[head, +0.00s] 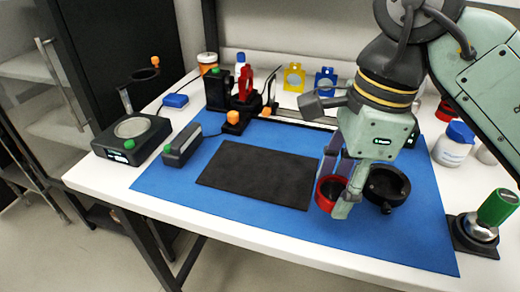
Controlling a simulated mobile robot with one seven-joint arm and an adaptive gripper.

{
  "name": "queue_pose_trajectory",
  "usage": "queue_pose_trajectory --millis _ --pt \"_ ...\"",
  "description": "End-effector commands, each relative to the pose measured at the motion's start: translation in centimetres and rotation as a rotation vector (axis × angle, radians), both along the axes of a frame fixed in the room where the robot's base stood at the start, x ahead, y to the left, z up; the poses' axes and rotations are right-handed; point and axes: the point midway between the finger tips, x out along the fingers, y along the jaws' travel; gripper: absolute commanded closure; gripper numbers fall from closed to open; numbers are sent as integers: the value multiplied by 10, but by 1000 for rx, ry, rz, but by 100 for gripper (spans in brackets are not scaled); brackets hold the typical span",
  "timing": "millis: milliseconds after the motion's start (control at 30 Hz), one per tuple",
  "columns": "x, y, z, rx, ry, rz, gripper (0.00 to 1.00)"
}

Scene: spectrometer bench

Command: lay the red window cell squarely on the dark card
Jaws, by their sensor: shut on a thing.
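The red window cell (321,195), a round red ring with a dark middle, is between the fingers of my gripper (336,190). My gripper is shut on it, and the fingers hide part of the ring. The dark card (255,174) lies flat and bare on the blue mat. The cell is just beyond the card's right edge in the picture; I cannot tell its exact height above the mat.
A black ring with a handle (386,186) is close to the right of my gripper. A small grey device (182,147) and a scale (131,133) stand left of the card. Upright red, yellow (293,78) and blue (325,82) pieces stand behind. The blue mat (275,229) is clear in front.

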Motion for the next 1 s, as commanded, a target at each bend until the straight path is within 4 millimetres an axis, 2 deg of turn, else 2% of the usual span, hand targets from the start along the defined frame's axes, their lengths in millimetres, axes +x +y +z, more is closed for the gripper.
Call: queue_pose_trajectory --millis 167,600,733,867,1000 --pt "20 20 0 -1 1 7 82" --pt "101 96 -10 0 2 3 82" --pt "113 107 -13 0 1 1 82" --pt "116 109 -17 1 1 0 82" --pt "115 109 -32 2 3 1 82"
